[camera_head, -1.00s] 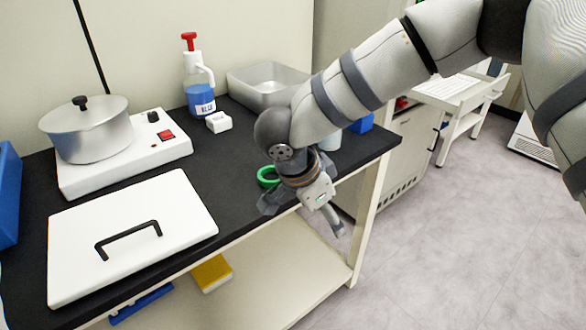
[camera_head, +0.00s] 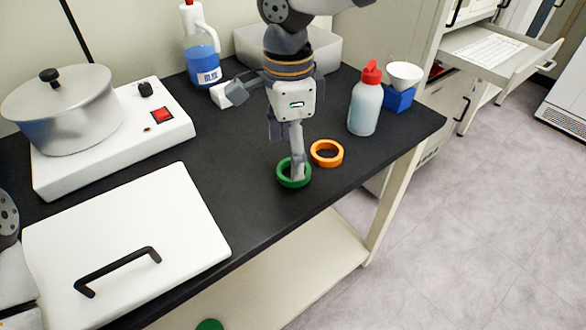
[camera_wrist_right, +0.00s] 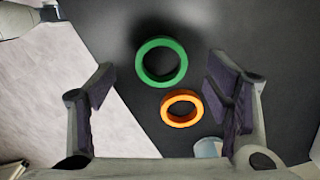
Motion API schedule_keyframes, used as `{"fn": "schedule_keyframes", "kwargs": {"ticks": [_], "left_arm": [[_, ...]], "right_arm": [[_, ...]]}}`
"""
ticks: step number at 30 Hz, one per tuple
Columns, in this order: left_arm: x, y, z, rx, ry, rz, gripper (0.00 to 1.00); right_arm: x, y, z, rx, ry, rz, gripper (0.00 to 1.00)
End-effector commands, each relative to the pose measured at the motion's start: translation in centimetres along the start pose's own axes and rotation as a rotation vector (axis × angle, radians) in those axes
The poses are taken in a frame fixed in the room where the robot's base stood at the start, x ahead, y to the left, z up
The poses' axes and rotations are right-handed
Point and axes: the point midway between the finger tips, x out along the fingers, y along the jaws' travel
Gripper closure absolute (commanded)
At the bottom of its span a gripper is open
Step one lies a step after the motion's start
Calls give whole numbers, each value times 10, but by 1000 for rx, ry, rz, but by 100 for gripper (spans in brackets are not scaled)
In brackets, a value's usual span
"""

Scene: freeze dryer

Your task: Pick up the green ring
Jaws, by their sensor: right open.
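The green ring (camera_head: 281,177) lies flat on the black tabletop near its front edge. The orange ring (camera_head: 327,154) lies just right of it. My right gripper (camera_head: 268,130) points down above the table, and one finger partly covers the green ring in the head view. In the right wrist view, the green ring (camera_wrist_right: 145,65) lies ahead between the spread fingers (camera_wrist_right: 165,92), with the orange ring (camera_wrist_right: 168,108) nearer. The right gripper is open and empty. I cannot tell its exact height above the ring. My left gripper is out of view.
A metal tray (camera_head: 322,50), blue-liquid bottle (camera_head: 202,62), hotplate with pot (camera_head: 72,112) and white lid (camera_head: 120,230) occupy the back and left.

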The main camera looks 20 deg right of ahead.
Motion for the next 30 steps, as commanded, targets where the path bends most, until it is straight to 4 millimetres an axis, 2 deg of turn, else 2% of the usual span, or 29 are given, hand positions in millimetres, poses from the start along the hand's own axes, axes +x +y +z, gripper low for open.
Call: {"fn": "schedule_keyframes", "kwargs": {"ticks": [3,6,13,18,30], "left_arm": [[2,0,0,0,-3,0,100],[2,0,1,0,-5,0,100],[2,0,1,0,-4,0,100],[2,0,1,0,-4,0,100],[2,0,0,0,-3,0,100]], "right_arm": [[25,-1,-2,-2,4,4,28],[37,-1,-2,-1,3,2,28],[39,-1,-2,0,1,-1,28],[38,-1,-2,0,1,-1,63],[36,-2,-2,0,1,-1,63]]}}
